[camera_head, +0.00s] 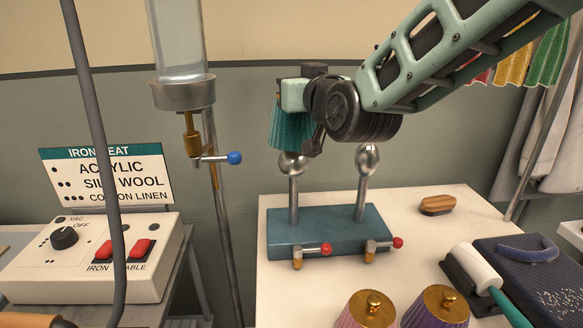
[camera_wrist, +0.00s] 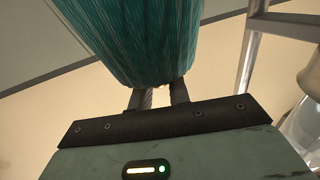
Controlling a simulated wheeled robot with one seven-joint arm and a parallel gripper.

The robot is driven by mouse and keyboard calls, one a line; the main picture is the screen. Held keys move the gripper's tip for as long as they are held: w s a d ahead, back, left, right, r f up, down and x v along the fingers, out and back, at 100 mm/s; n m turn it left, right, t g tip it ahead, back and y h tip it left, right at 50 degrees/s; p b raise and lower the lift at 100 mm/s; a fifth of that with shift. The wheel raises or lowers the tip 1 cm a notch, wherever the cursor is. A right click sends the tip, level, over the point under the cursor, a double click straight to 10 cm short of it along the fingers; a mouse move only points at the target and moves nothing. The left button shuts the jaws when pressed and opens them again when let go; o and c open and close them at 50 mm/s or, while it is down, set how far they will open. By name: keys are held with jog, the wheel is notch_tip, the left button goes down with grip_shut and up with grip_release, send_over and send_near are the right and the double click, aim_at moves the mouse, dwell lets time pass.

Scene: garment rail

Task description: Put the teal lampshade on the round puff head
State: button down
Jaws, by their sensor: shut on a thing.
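My gripper (camera_wrist: 157,97) is shut on the teal lampshade (camera_wrist: 150,40), a pleated shade that fills the top of the wrist view. In the head view the teal lampshade (camera_head: 290,126) hangs upright below my gripper's pale green body (camera_head: 295,95). The round puff head (camera_head: 293,164) is the left of two shiny metal heads on posts. The shade's lower edge appears just above or at the top of this head; I cannot tell whether they touch or line up in depth. The fingertips are hidden in the head view.
The taller, egg-like head (camera_head: 368,159) stands close on the right, on the same teal base (camera_head: 330,234) with red-knobbed valves. A brush (camera_head: 437,205) lies right. A water column (camera_head: 182,90) stands left.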

aim_at(294, 133)
notch_tip(294, 133, down, 10)
jog(key=shift+w+r, duration=0.1)
dwell(0.4)
jog(key=c, duration=1.3)
grip_release()
jog(key=shift+b+v, duration=1.9)
jog(key=shift+v, duration=4.1)
